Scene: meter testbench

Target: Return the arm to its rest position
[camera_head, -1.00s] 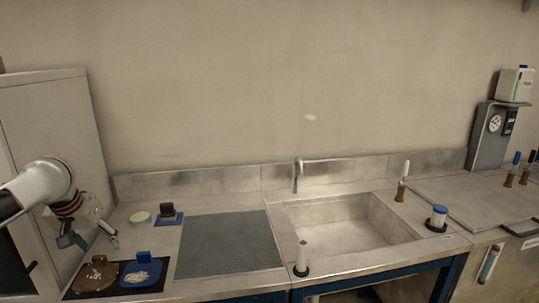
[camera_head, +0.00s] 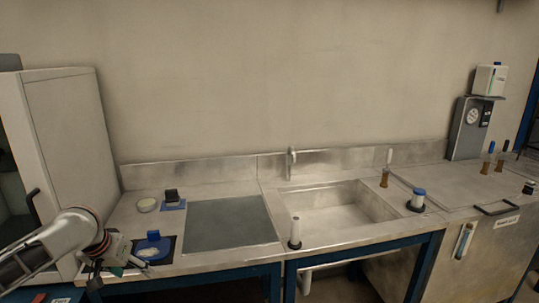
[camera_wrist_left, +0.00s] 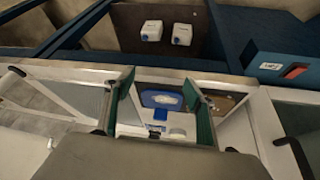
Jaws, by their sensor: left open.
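My left arm comes in at the lower left of the head view. Its left gripper (camera_head: 127,266) is over the front edge of the bench (camera_head: 225,258), in front of the blue dish (camera_head: 152,254). In the left wrist view the gripper (camera_wrist_left: 162,92) has its two green-padded fingers apart, with nothing held between them. The blue dish with white contents (camera_wrist_left: 162,99) shows beyond the gap. A brown dish (camera_wrist_left: 222,104) is partly hidden behind the finger at right. My right gripper is in neither view.
A tall grey cabinet (camera_head: 70,125) with a dark handle stands close to the left arm. A grey mat (camera_head: 228,221), a sink (camera_head: 340,212) and upright tubes are farther right.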

